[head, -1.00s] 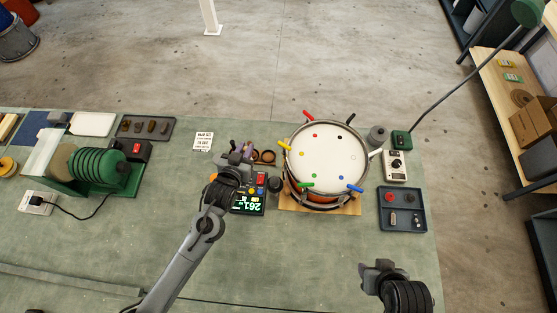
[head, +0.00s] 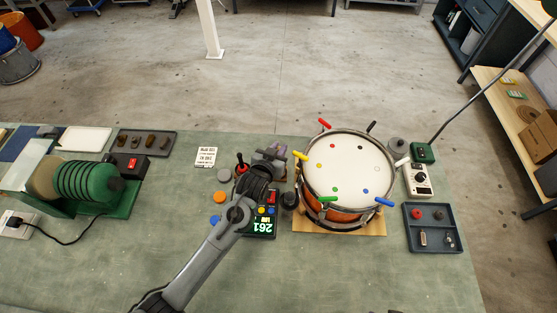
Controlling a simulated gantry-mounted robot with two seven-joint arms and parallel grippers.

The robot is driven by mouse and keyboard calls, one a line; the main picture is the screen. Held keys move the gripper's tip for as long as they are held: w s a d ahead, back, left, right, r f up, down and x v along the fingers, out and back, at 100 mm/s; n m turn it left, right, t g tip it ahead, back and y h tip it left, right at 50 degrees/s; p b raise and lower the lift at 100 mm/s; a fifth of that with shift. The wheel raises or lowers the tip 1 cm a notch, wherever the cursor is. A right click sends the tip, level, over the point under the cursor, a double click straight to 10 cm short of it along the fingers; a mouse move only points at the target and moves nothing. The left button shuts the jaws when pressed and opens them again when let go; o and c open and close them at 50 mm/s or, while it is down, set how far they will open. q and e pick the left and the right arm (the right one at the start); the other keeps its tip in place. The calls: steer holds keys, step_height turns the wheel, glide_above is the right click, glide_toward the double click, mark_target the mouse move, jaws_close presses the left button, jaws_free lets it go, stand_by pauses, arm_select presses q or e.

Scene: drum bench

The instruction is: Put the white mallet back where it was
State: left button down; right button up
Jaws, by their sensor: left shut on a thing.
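I cannot make out a white mallet for certain. A short white handle (head: 402,162) sticks out at the drum's right rim, among red, black, yellow, green and blue ones. The drum has a white head with coloured dots and stands on a wooden board (head: 310,228). My right gripper is out of view.
A blue-grey tray (head: 430,240) and a white meter box (head: 418,180) stand right of the drum. The bench is clear at front centre.

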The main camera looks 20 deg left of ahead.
arm_select(q)
steer(key=shift+f, duration=2.3)
steer(key=shift+f, duration=0.15)
steer(key=c, duration=1.1)
jaws_free()
steer(key=shift+o, duration=0.2)
